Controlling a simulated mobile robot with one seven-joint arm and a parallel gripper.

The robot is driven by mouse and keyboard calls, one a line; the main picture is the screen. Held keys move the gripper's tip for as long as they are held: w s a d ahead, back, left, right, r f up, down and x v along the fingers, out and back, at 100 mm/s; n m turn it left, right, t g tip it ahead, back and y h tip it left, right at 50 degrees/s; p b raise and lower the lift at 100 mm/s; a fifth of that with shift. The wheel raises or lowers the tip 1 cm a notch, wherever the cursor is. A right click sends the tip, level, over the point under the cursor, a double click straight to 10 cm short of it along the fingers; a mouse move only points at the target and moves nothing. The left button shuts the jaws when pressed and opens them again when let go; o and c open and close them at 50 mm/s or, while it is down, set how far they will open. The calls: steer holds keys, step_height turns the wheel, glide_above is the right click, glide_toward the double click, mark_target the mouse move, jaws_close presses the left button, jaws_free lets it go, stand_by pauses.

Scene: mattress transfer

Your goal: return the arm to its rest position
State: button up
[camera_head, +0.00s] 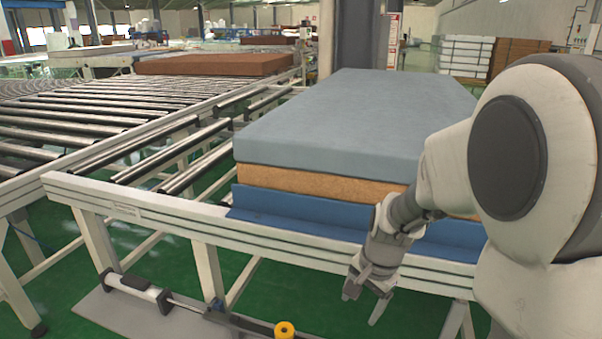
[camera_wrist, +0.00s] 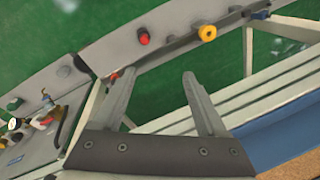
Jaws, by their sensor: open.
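My gripper (camera_head: 366,305) hangs in front of the near rail of the table, in the lower middle of the head view, with its fingers pointing down. In the wrist view my gripper (camera_wrist: 155,95) shows two fingers spread apart with nothing between them. My arm reaches in from the right side of the head view. A layered mattress stack (camera_head: 345,125) lies on the table beyond the gripper, with a grey-blue top, an orange-brown layer and a blue layer below. The gripper is apart from the mattress.
The white table rail (camera_head: 200,222) runs just behind the gripper. Below, a grey floor plate carries a yellow roller (camera_head: 284,330), also in the wrist view (camera_wrist: 207,33), and a red knob (camera_wrist: 143,38). A roller conveyor (camera_head: 90,115) with a brown mattress (camera_head: 215,64) stands at left.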

steer(key=s+d+r+n+t+h, duration=0.15)
steer(key=s+r+n+t, duration=0.25)
steer(key=s+r+n, duration=0.9)
steer(key=s+r+m+p, duration=0.1)
steer(key=s+r+p, duration=0.1)
steer(key=r+p, duration=0.8)
steer(key=s+r+m+p, duration=0.2)
steer(key=r+p, duration=0.9)
steer(key=r, duration=0.3)
steer(key=shift+s+d, duration=0.15)
